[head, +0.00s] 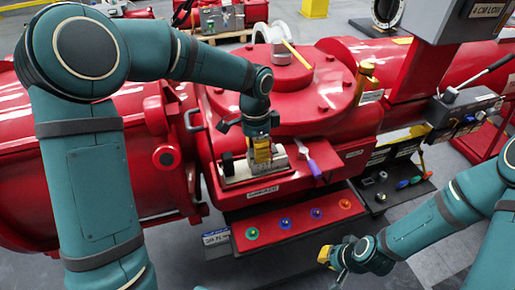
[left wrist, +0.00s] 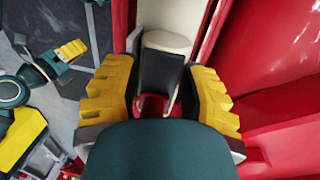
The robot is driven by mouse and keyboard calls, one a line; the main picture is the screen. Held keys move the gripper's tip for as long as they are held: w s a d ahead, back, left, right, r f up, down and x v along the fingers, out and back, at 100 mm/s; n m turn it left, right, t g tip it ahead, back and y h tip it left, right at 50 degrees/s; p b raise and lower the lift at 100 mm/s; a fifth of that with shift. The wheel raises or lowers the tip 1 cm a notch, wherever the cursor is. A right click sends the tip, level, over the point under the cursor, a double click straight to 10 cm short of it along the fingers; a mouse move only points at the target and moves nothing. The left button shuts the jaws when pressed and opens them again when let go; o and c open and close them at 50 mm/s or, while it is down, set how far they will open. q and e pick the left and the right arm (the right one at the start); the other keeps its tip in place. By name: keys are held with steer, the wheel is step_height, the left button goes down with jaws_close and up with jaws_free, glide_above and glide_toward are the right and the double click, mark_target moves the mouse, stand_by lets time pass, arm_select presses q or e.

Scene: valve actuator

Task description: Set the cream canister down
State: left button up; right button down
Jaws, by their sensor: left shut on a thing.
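My left gripper (head: 262,152) points down over a cream tray (head: 238,181) on the red valve actuator. In the left wrist view the yellow fingertips stand on either side of the cream canister (left wrist: 168,42), whose pale round end and dark middle part show between them. The gripper is shut on it. In the head view the fingers mostly hide the canister, and I cannot tell whether it touches the tray. My right gripper (head: 331,257) is low at the front, away from the tray; its finger gap is unclear.
A dark knob-like piece (head: 227,163) stands at the tray's left end. A purple-handled tool (head: 310,161) lies just right of the tray. Below is a red panel (head: 268,240) with several coloured buttons. A black shelf (head: 408,194) with small parts is at right.

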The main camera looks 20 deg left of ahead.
arm_select(q)
steer(key=shift+r, duration=0.1)
step_height(320, 180, up, 12)
steer(key=w+p, duration=0.1)
steer(key=shift+w+a, duration=0.15)
steer(key=shift+a, duration=0.3)
stand_by(0.5)
